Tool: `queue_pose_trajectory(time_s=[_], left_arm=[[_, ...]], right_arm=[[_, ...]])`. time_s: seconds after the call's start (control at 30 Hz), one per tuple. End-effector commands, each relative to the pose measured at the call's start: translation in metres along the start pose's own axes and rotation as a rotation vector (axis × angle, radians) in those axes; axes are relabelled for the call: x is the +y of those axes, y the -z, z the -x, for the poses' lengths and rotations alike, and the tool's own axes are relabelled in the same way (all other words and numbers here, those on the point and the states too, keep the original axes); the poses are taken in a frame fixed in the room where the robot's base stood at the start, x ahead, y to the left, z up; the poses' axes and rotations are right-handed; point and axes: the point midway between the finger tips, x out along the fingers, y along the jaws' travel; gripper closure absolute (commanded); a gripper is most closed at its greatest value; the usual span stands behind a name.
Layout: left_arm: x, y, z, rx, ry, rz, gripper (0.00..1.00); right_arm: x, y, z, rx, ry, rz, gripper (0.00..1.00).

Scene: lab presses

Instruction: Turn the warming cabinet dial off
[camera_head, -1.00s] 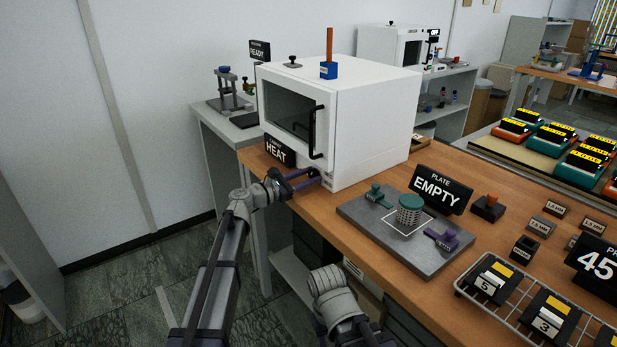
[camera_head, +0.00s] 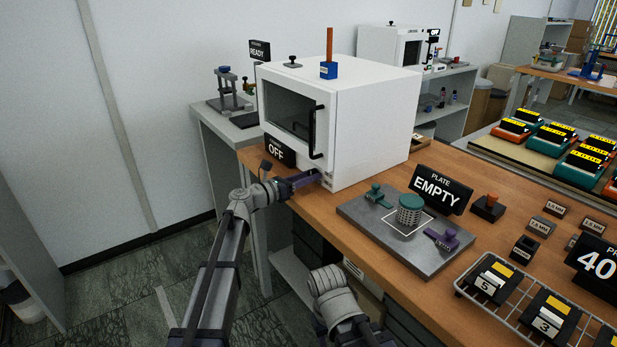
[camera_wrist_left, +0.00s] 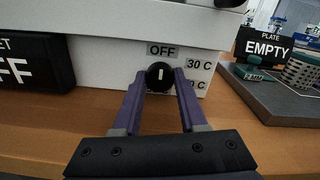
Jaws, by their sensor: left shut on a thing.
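The white warming cabinet (camera_head: 365,135) stands on the wooden bench with its dark-windowed door shut. Its black dial (camera_wrist_left: 160,76) is low on the front, and the white mark on it points up to the OFF label (camera_wrist_left: 162,51). My left gripper (camera_head: 318,175) reaches in from the left at the cabinet's lower front. In the left wrist view its purple fingers (camera_wrist_left: 160,84) are shut on the dial, one on each side. The sign (camera_head: 277,151) by the cabinet reads OFF. My right gripper is not in view.
A grey plate (camera_head: 360,222) with an EMPTY sign (camera_head: 441,189) lies right of the cabinet. A wire rack (camera_head: 470,289) with numbered blocks and a sign reading 40 (camera_head: 598,266) are at the right. A blue block (camera_head: 328,70) sits on the cabinet.

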Motion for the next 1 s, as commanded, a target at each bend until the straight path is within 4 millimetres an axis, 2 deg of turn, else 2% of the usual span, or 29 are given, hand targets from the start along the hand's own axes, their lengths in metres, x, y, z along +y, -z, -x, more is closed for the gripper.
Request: queue_pose_trajectory(time_s=[0.33,0.37,0.6,0.87,1.0], left_arm=[[-0.001,0.001,0.001,0.003,0.001,0.002,1.00],[-0.001,0.001,0.001,0.003,0.001,0.002,0.56],[0.000,0.001,0.000,0.001,0.000,0.002,0.29],[0.000,0.000,0.001,0.001,0.000,0.002,0.28],[-0.001,0.000,0.015,0.000,-0.001,0.002,0.28]], right_arm=[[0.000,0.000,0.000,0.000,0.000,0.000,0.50],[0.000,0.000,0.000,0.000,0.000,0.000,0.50],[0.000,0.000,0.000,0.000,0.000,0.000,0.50],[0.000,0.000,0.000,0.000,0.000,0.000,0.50],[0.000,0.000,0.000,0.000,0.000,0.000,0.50]])
